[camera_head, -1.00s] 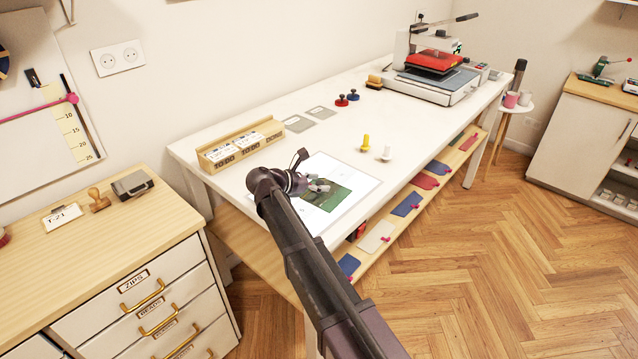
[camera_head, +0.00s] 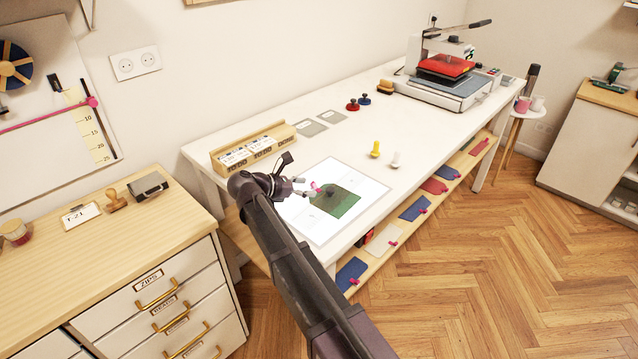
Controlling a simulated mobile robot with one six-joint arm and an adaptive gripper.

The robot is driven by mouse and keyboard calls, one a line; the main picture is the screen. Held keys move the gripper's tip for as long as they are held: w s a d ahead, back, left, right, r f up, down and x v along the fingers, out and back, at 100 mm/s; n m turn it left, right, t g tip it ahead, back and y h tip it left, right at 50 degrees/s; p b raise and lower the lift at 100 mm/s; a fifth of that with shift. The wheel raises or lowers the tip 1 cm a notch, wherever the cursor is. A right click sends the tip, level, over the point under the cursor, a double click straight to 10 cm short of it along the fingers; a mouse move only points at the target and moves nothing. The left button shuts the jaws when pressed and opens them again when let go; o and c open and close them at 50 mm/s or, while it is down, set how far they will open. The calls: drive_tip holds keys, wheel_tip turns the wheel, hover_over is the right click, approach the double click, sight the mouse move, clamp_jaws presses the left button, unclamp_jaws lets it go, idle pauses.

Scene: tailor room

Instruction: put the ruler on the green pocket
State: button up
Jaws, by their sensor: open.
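The green pocket (camera_head: 349,204) lies flat on a white sheet (camera_head: 311,228) near the front edge of the white table. A small dark object (camera_head: 330,190) sits on its upper left part; I cannot tell what it is. A small pink piece (camera_head: 316,187) shows at the pocket's left edge. My gripper (camera_head: 306,187) is open, just left of the pocket, with its fingers pointing at the pink piece. I cannot tell whether they touch it. I cannot make out a loose ruler; a numbered yellow scale (camera_head: 97,130) is on the wall board at left.
A wooden box of cards (camera_head: 252,147) stands behind my gripper. A yellow peg (camera_head: 376,149) and a white peg (camera_head: 396,160) stand right of the sheet. A heat press (camera_head: 443,85) is at the far end. The table between is mostly clear.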

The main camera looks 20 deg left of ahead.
drive_tip(key=shift+p+v, duration=0.5)
drive_tip(key=shift+v, duration=1.45)
drive_tip(key=shift+w+d, duration=0.1)
drive_tip(key=w+d+f+m+g, duration=0.1)
drive_tip(key=d+m, duration=0.1)
drive_tip(key=d, duration=0.3)
drive_tip(key=w+d+f+m+g, duration=0.1)
drive_tip(key=d+m, duration=0.1)
drive_tip(key=d, duration=0.3)
drive_tip(key=w+d+f+m+g, duration=0.1)
drive_tip(key=d+f, duration=0.1)
drive_tip(key=d, duration=0.3)
drive_tip(key=shift+w+m+g, duration=0.1)
drive_tip(key=shift+m+g, duration=0.3)
drive_tip(key=s+d+f+m+g+y, duration=0.2)
drive_tip(key=d+m, duration=0.5)
drive_tip(key=d, duration=0.5)
drive_tip(key=s+d+f+m+g+y, duration=0.2)
drive_tip(key=d+m, duration=0.5)
drive_tip(key=d, duration=0.4)
drive_tip(key=s+d+f+m+g+y, duration=0.2)
drive_tip(key=s+d+m, duration=0.5)
drive_tip(key=d, duration=0.5)
drive_tip(key=f+m+y, duration=0.1)
drive_tip(key=y, duration=0.1)
drive_tip(key=shift+s+d+f+g+y, duration=0.25)
drive_tip(key=shift+s+d+g+y, duration=0.05)
drive_tip(key=shift+s+y, duration=0.1)
